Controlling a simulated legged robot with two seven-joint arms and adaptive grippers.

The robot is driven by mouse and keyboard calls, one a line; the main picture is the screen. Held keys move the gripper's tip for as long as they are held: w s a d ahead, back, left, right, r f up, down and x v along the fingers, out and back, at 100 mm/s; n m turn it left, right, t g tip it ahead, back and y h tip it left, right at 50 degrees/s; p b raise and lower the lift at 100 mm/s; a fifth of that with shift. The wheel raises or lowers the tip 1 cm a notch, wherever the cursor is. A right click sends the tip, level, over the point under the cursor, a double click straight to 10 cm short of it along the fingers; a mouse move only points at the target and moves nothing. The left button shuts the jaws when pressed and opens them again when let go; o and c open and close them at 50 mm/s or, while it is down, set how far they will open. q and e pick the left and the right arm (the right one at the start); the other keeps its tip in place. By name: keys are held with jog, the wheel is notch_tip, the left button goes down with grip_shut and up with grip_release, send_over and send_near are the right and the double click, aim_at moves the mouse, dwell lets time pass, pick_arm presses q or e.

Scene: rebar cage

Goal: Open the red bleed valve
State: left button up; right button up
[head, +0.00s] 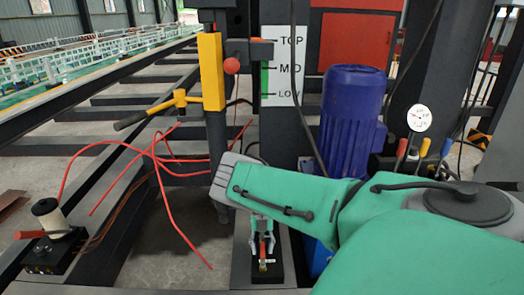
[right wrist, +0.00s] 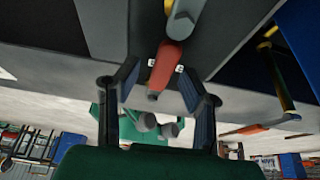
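The red bleed valve handle (head: 263,249) stands on a small dark base (head: 268,277) below my right arm in the head view. In the right wrist view the red handle (right wrist: 167,66) joins a grey part and reaches between the finger pads. My right gripper (head: 262,238) points down over the valve. In the right wrist view its fingers (right wrist: 158,76) are apart on either side of the handle, with gaps visible, so it is open. Contact is not clear. The arm hides the valve's upper surroundings in the head view. My left gripper is not in view.
A blue motor (head: 353,115) stands right of the valve, with a pressure gauge (head: 419,118) beyond it.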

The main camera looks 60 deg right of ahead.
jog(key=v, duration=1.2)
jog(key=shift+f, duration=0.1)
